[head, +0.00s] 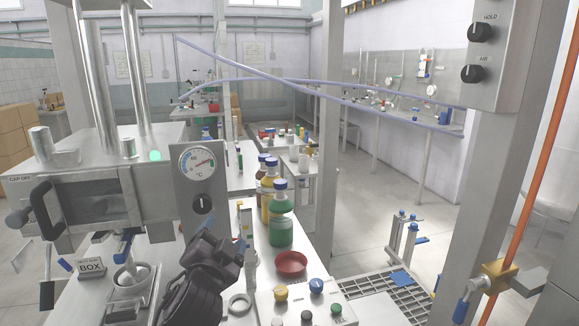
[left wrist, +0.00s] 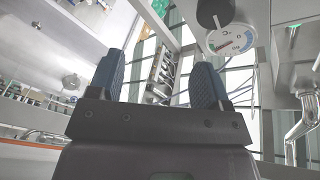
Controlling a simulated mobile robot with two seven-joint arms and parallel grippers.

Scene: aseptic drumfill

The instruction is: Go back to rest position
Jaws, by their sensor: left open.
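My left gripper (head: 222,236) is at the bottom centre of the head view, above the near end of the white bench, beside the steel machine. Its dark wrist comes up from the bottom edge and its blue-padded fingers point up. In the left wrist view the left gripper (left wrist: 157,62) shows its two fingers wide apart with nothing between them. A dial gauge (left wrist: 232,38) appears beyond the right finger. My right gripper is not in view.
The steel machine with a temperature gauge (head: 198,163) stands close at left. Green bottle (head: 280,228), red bowl (head: 291,263) and a button panel (head: 308,304) lie right of the gripper. A post (head: 327,130) and a valve with orange pipe (head: 497,277) stand further right.

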